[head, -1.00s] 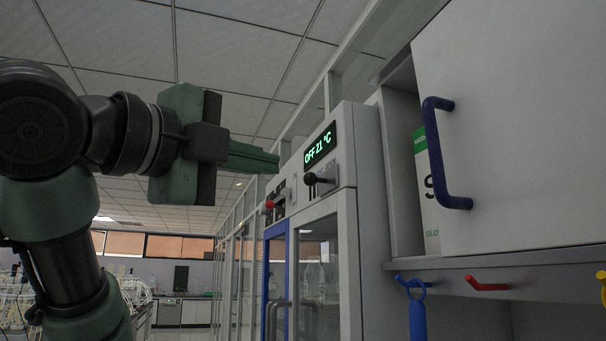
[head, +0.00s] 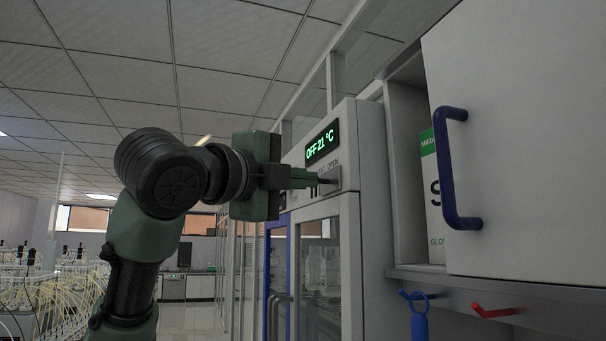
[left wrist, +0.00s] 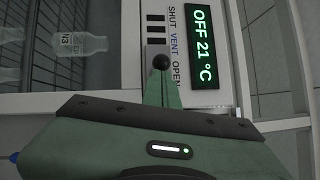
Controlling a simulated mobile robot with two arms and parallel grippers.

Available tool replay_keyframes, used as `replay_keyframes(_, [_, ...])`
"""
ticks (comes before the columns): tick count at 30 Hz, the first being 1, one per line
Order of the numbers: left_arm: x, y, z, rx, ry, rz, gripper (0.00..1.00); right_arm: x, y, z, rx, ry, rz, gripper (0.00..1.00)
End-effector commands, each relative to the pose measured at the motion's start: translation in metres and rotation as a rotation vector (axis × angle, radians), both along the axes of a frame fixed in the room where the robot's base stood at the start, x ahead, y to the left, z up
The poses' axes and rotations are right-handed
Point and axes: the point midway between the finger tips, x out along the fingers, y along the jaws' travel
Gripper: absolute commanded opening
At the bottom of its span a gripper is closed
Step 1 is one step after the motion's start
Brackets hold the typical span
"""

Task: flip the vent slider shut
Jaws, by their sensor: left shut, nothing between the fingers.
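The vent slider's black ball knob (left wrist: 162,62) shows in the left wrist view, beside the SHUT, VENT and OPEN labels and nearest the OPEN end. Its stem is hidden there. My left gripper (left wrist: 162,78) is shut and empty, its fingertips right at the knob on the OPEN side; I cannot tell whether they touch. In the head view my left gripper (head: 313,180) reaches the slider's plate (head: 331,180) below the display, and the fingers largely hide the knob. The green display (head: 322,142) reads OFF 21 °C. My right gripper is out of view.
A glass-doored cabinet (head: 318,265) stands under the panel, with bottles inside. At right are a white cupboard door with a blue handle (head: 452,170) and red (head: 490,312) and blue hooks below. Tubed glassware (head: 45,295) fills a bench at far left.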

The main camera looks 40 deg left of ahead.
Motion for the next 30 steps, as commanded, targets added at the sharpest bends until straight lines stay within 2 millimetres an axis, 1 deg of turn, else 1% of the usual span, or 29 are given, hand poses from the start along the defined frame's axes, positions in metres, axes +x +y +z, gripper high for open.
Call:
replay_keyframes(5, [0.000, 0.000, 0.000, 0.000, 0.001, 0.000, 0.00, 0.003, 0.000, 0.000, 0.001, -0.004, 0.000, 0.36])
replay_keyframes(8, [0.003, 0.004, 0.000, -0.002, 0.002, 0.000, 0.00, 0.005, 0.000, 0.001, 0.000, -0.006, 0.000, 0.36])
replay_keyframes(11, [0.012, 0.020, 0.000, -0.006, 0.006, 0.001, 0.00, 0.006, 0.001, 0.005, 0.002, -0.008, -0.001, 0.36])
replay_keyframes(15, [0.026, 0.048, 0.000, -0.006, 0.006, 0.002, 0.00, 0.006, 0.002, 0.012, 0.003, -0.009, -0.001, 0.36])
replay_keyframes(19, [0.034, 0.064, 0.000, -0.004, 0.004, 0.001, 0.00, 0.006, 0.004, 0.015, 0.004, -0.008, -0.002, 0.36])
replay_keyframes(22, [0.036, 0.068, 0.000, -0.001, 0.002, 0.000, 0.00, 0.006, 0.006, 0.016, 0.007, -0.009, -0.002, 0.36])
replay_keyframes(30, [0.036, 0.068, -0.001, 0.000, 0.001, 0.000, 0.00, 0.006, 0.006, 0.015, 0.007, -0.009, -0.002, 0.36])
